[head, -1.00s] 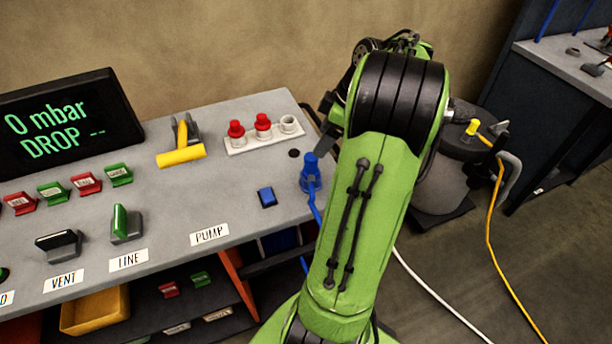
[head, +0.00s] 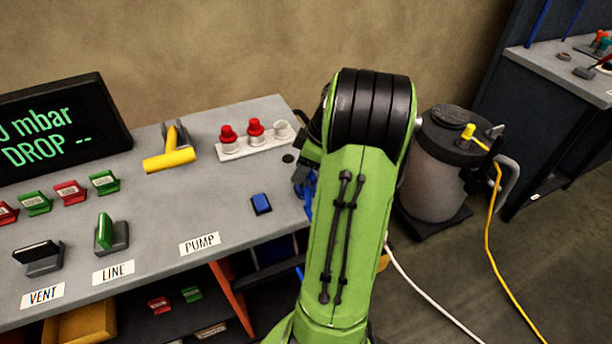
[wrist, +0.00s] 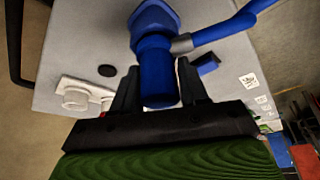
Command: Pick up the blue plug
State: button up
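The blue plug (wrist: 157,72) sits between the two dark fingers of my gripper (wrist: 157,85) in the wrist view. The fingers flank the plug closely; whether they press on it or leave a thin gap I cannot tell. A blue cable leaves the plug through a grey collar toward the upper right. In the head view the blue plug (head: 308,186) is at the console's right edge, mostly hidden behind my green arm. My gripper there is largely hidden too.
The grey console (head: 225,205) carries a white strip (head: 262,146) with red caps, a blue button (head: 261,204) and a yellow-handled lever (head: 169,160). A grey canister (head: 437,178) with yellow and white hoses stands right of my arm.

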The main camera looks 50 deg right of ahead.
jog(key=c, duration=0.5)
notch_tip(320, 180, up, 10)
jog(key=p, duration=0.4)
jog(key=shift+r, duration=0.15)
jog(key=shift+r+p, duration=1.4)
jog(key=shift+p, duration=0.15)
